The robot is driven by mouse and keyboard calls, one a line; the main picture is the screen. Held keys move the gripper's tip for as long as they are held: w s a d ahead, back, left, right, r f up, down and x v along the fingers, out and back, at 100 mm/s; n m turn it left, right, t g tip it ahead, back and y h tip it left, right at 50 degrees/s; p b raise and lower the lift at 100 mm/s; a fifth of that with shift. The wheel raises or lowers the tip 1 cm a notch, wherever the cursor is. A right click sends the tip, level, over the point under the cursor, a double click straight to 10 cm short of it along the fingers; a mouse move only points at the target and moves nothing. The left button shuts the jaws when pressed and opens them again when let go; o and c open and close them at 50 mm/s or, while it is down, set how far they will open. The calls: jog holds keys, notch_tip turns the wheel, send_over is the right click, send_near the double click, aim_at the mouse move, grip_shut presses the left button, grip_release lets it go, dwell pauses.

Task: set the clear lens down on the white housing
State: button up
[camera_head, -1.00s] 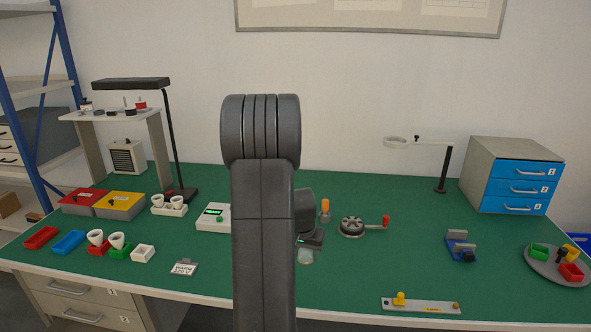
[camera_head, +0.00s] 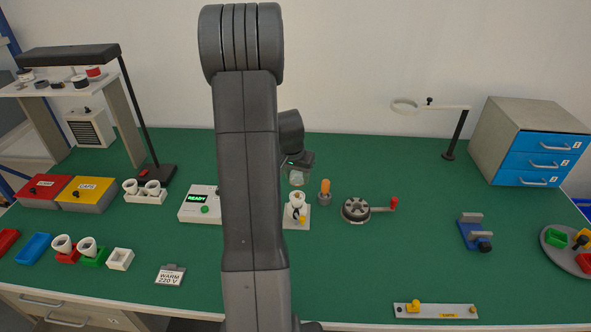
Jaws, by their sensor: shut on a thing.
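My gripper (camera_head: 298,165) is shut on the clear lens (camera_head: 297,178), a small see-through cup that hangs just below the jaws. It is right of my arm, near the middle of the bench. A small white housing (camera_head: 296,202) stands upright on a pale base plate beside a yellow knob. In the picture it is just below the lens, and the two look apart. The left part of the base plate is hidden behind my arm. Other white cups stand in the red tray (camera_head: 67,257), the green tray (camera_head: 93,258) and a white rack (camera_head: 147,198).
A tester box with a "READY" display (camera_head: 196,203) stands left of my arm. An orange-topped part (camera_head: 325,192) and a round crank device (camera_head: 357,210) stand close to the right. A blue vise (camera_head: 474,234) is farther right.

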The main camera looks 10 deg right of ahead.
aim_at(297, 194)
notch_tip(297, 194, down, 5)
jog(key=b, duration=0.2)
jog(key=shift+b, duration=0.35)
jog(key=shift+f+b, duration=0.3)
jog(key=shift+b, duration=0.1)
jog(key=shift+b, duration=0.5)
dwell(1.0)
jog(key=shift+f+b, duration=0.55)
jog(key=shift+b, duration=0.1)
dwell(0.5)
jog(key=o, duration=1)
